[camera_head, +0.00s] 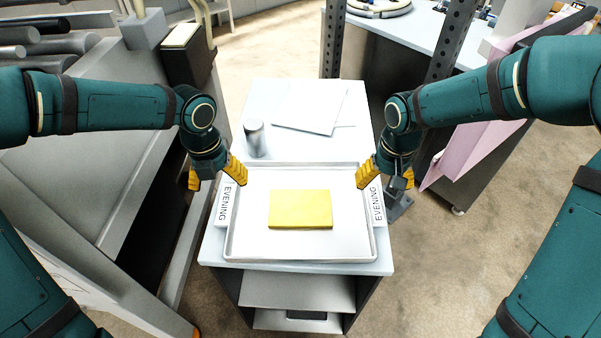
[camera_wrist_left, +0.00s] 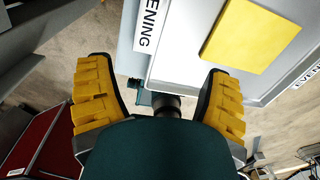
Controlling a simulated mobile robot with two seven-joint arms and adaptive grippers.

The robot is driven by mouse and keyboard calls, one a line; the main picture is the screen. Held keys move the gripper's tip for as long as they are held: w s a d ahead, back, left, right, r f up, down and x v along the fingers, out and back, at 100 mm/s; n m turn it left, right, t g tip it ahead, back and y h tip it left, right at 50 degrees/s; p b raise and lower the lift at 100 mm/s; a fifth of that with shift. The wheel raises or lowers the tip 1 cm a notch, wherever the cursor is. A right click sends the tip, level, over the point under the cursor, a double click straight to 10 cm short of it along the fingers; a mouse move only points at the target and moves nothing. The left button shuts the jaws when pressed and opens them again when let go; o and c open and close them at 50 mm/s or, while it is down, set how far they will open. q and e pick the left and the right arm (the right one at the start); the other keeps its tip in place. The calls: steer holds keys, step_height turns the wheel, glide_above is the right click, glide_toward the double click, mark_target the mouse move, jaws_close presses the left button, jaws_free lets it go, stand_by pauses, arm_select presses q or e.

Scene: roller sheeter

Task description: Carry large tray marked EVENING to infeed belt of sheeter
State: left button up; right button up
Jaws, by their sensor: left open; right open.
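The large tray (camera_head: 345,248) is pale and shallow and lies flat on the front part of a small table. White labels reading EVENING are on its left (camera_head: 225,203) and right (camera_head: 377,204) sides. A yellow block (camera_head: 300,209) lies in it. My left gripper (camera_head: 217,180) is open beside the tray's left side, close to the label. My right gripper (camera_head: 381,180) is open beside the right side, close to the other label. In the left wrist view the fingers are spread, with the tray (camera_wrist_left: 185,75) and the yellow block (camera_wrist_left: 250,35) ahead of them. Exact contact cannot be told.
The table (camera_head: 262,100) also bears a metal cylinder (camera_head: 255,138) and a white sheet or board (camera_head: 310,107) behind the tray. A large grey machine (camera_head: 110,190) stands at the left. A perforated post (camera_head: 452,40) and pink panels (camera_head: 470,150) stand at the right.

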mark_target(226, 203)
arm_select(q)
steer(key=shift+m+y, duration=0.3)
steer(key=shift+m, duration=0.3)
steer(key=f, duration=0.4)
steer(key=w+f, duration=0.1)
steer(key=f, duration=0.3)
steer(key=w+a+f, duration=0.1)
steer(key=f, duration=0.3)
steer(key=shift+w+a, duration=0.1)
steer(key=shift+w, duration=0.1)
arm_select(e)
steer(key=f, duration=0.4)
steer(key=w+f, duration=0.1)
steer(key=f, duration=0.3)
steer(key=w+f, duration=0.1)
steer(key=f, duration=0.3)
steer(key=shift+d, duration=0.3)
arm_select(q)
jaws_close()
arm_select(e)
jaws_close()
